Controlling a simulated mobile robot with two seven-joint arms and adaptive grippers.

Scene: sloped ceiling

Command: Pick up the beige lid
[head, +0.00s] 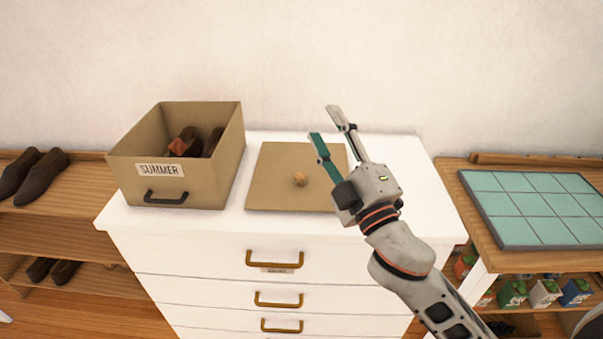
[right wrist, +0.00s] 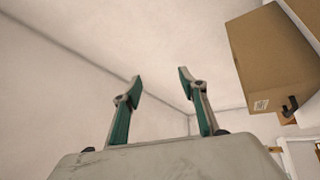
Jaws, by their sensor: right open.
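The beige lid (head: 273,191) lies flat on the white dresser top, right of the open box. My left gripper is not seen.
An open beige box (head: 135,185) labelled SUMMER, holding shoes, stands on the white dresser (head: 400,165) left of the lid. The wall is close behind. A wooden table with a teal tiled panel (head: 535,205) stands right; a shoe shelf (head: 80,190) stands left.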

